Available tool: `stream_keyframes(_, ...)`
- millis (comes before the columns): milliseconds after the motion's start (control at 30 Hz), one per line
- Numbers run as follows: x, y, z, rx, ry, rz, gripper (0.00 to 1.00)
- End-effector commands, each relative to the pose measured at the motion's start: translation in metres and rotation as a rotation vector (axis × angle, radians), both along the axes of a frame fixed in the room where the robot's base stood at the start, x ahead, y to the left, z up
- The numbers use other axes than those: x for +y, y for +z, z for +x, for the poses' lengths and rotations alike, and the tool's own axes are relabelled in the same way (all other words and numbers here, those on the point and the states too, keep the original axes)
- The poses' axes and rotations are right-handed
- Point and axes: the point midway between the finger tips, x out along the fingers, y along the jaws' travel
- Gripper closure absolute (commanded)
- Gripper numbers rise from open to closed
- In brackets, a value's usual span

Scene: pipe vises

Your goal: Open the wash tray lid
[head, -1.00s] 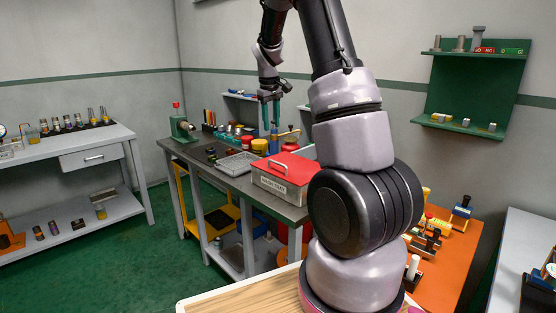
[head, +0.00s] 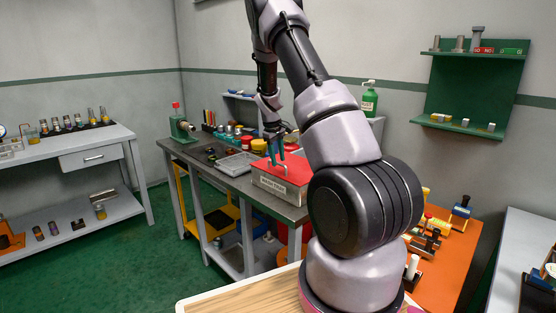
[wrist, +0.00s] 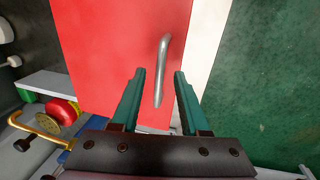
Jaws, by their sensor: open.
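The wash tray (head: 280,193) is a grey labelled box on the workbench, closed by a red lid (head: 297,169). The lid fills much of the wrist view (wrist: 110,50). A curved silver handle (wrist: 161,65) stands on the lid; it also shows small in the head view (head: 287,171). My gripper (head: 277,161) is over the lid, its teal fingers pointing down. In the wrist view my gripper (wrist: 160,72) is open and empty, with the handle between the line of its two fingers. Whether a finger touches the handle or lid I cannot tell.
A grey mesh tray (head: 239,164) lies left of the wash tray. Jars and a yellow-lidded pot (head: 259,145) stand behind. A green bottle (head: 369,99) stands behind my arm. A brass hook-shaped piece (wrist: 38,127) shows at the wrist view's left. The floor (head: 120,245) is clear.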

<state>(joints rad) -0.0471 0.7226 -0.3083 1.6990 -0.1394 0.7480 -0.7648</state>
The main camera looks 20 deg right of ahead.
Motion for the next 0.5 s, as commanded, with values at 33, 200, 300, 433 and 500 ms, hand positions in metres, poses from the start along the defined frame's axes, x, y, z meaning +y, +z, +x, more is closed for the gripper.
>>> stream_keyframes(33, -0.0007, -0.0033, 0.0000, 0.001, 0.000, 0.000, 0.55)
stream_keyframes(200, -0.0012, -0.0063, 0.0003, 0.000, 0.000, 0.000, 0.55)
stream_keyframes(300, -0.0012, -0.0061, 0.0003, 0.000, 0.000, 0.000, 0.55)
stream_keyframes(433, -0.0012, -0.0061, 0.0003, 0.000, 0.000, 0.000, 0.82)
stream_keyframes(500, -0.0012, -0.0060, 0.0002, 0.000, 0.000, 0.000, 1.00)
